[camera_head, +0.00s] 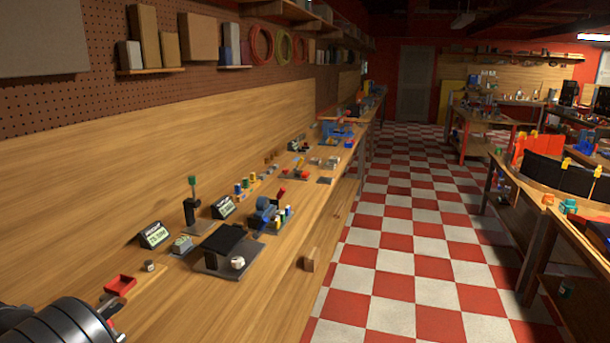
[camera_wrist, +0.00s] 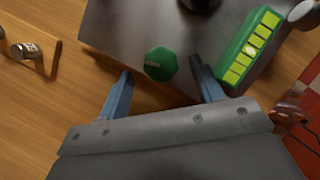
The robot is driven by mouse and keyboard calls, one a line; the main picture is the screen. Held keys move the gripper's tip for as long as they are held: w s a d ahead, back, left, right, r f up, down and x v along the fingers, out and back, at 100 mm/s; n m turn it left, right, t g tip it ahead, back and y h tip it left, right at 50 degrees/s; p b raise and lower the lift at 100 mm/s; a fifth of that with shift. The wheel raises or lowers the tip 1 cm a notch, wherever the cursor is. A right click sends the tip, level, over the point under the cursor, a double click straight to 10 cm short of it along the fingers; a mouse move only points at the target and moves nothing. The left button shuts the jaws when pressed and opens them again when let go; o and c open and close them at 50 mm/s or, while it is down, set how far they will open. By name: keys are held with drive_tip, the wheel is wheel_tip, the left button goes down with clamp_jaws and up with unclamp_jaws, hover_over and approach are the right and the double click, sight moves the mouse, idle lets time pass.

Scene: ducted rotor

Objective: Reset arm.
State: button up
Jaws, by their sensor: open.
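My gripper (camera_wrist: 160,70) shows in the wrist view with its two blue fingers spread apart. A green knob (camera_wrist: 160,64) on a grey plate (camera_wrist: 120,25) shows between the fingertips. I see no contact between the fingers and the knob, but I cannot tell the height gap. Nothing is held. In the head view I cannot make out the fingers.
A green block with yellow cells (camera_wrist: 249,50) is right of the fingers. A small metal cylinder (camera_wrist: 27,51) lies left.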

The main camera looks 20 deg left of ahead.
drive_tip(key=v, duration=0.6)
drive_tip(key=x, duration=0.8)
drive_tip(key=shift+d+f, duration=0.1)
drive_tip(key=shift+s+n+t, duration=0.1)
drive_tip(key=shift+n+t, duration=0.2)
drive_tip(key=shift+n, duration=0.3)
drive_tip(key=n+y, duration=0.1)
drive_tip(key=n, duration=0.1)
drive_tip(key=n+y, duration=0.1)
drive_tip(key=n, duration=0.1)
drive_tip(key=shift+n+t, duration=0.4)
drive_tip(key=n+y, duration=0.1)
drive_tip(key=n, duration=0.3)
drive_tip(key=shift+d, duration=0.15)
drive_tip(key=n+y, duration=0.1)
drive_tip(key=n, duration=0.2)
drive_tip(key=shift+d+y, duration=0.1)
drive_tip(key=shift+y, duration=0.3)
drive_tip(key=v, duration=1.4)
